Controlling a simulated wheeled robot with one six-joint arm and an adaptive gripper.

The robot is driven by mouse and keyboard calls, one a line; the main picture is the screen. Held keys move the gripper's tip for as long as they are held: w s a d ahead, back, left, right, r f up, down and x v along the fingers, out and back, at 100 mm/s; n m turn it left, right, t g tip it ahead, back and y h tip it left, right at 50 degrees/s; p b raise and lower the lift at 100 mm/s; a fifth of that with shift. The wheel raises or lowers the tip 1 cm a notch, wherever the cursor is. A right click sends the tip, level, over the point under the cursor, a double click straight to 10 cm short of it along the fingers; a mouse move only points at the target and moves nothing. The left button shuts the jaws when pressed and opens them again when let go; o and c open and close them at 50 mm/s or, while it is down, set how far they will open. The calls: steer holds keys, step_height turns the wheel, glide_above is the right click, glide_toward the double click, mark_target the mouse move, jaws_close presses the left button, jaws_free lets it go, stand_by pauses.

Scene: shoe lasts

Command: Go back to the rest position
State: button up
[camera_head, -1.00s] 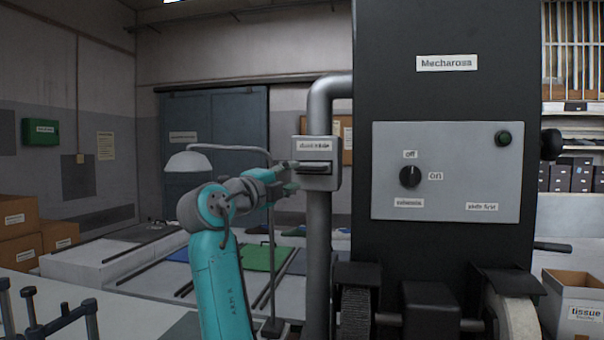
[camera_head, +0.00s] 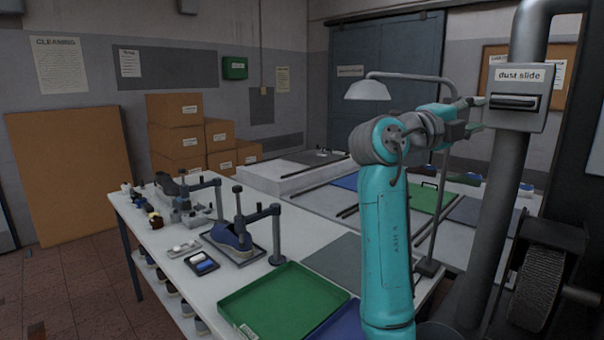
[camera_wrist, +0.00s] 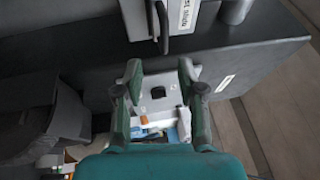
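My teal arm reaches up at the right of the head view. My gripper (camera_head: 474,103) is beside the left edge of the grey dust slide box (camera_head: 516,117), which sits on a thick grey pipe. In the wrist view my gripper (camera_wrist: 160,70) has its two fingers spread with nothing held between them. The dark handle of the dust slide (camera_wrist: 162,27) shows beyond the fingertips and looks apart from them. The dust slide label (camera_wrist: 187,14) is partly cut off by the top edge.
A white workbench (camera_head: 160,240) holds a green tray (camera_head: 283,305), a shoe on a stand (camera_head: 232,238) and small items. Cardboard boxes (camera_head: 178,130) are stacked behind it. A lamp (camera_head: 368,90) stands behind my arm. A dark machine with a brush wheel (camera_head: 538,290) is at right.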

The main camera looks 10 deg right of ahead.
steer(key=w+a+f+n+t+y, duration=0.2)
steer(key=f+n+t, duration=0.35)
steer(key=f, duration=0.85)
steer(key=w+a+f+n+t+y, duration=0.25)
steer(key=f+n, duration=0.55)
steer(key=f, duration=0.6)
steer(key=s+a+f+n+t+y, duration=0.1)
steer(key=s+a+f+n+y, duration=0.25)
steer(key=f, duration=0.45)
steer(key=s+a+f+n+t+y, duration=0.1)
steer(key=s+a+f+n+y, duration=0.2)
steer(key=f, duration=0.5)
steer(key=s+a+f+n+y, duration=0.1)
steer(key=s+f+n, duration=0.35)
steer(key=f, duration=0.35)
steer(key=s+a+f+n+y, duration=0.35)
steer(key=s+f, duration=0.25)
steer(key=s, duration=0.6)
steer(key=s+a+f+n+y, duration=0.2)
steer(key=s+a+f+n, duration=0.3)
steer(key=s, duration=0.7)
steer(key=s+r, duration=0.2)
steer(key=s, duration=0.8)
steer(key=s+r+y, duration=0.1)
steer(key=s+r, duration=0.2)
steer(key=s, duration=0.8)
steer(key=shift+a+r+g, duration=0.3)
